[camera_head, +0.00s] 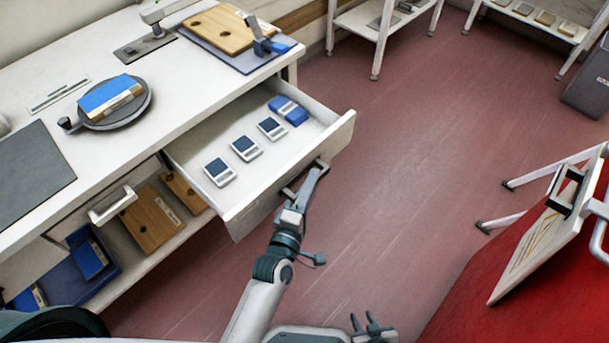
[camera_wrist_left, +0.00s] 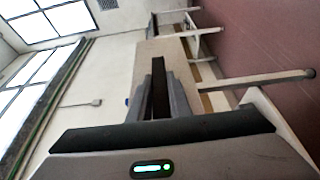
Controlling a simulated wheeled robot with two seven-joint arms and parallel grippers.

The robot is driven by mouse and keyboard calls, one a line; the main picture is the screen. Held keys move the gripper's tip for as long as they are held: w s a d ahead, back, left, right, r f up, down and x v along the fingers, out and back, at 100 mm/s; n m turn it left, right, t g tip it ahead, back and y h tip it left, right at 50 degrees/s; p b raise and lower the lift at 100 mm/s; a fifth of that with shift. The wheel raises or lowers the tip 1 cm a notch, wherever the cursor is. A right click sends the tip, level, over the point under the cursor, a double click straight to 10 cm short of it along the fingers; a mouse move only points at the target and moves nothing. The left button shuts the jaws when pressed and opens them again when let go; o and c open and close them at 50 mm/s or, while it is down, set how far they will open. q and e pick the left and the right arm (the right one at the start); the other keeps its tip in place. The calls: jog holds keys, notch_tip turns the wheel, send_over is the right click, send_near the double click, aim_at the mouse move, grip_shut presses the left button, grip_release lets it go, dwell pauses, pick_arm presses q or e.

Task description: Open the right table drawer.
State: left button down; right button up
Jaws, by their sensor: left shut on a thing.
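The right table drawer (camera_head: 342,136) is pulled out well from under the white table, its inside exposed. Several small devices with dark blue screens and a blue block lie in it. My left gripper (camera_head: 306,186) is at the drawer's front, shut on its handle (camera_head: 321,167). In the left wrist view the fingers (camera_wrist_left: 160,88) close around a dark bar in front of the pale drawer front (camera_wrist_left: 150,58). The fingers and arm hide part of the handle. My right gripper (camera_head: 372,323) is low at the bottom edge, empty, with its fingers apart.
The closed left drawer's handle (camera_head: 112,204) is beside the open drawer. Wooden boards (camera_head: 152,217) and a blue tray (camera_head: 112,262) lie on the shelf below. A white-framed stand with a panel (camera_head: 538,248) is at right. The reddish floor (camera_head: 420,140) between is clear.

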pick_arm(q)
jog(key=c, duration=1.6)
grip_release()
jog(key=shift+c, duration=0.2)
jog(key=shift+s, duration=0.1)
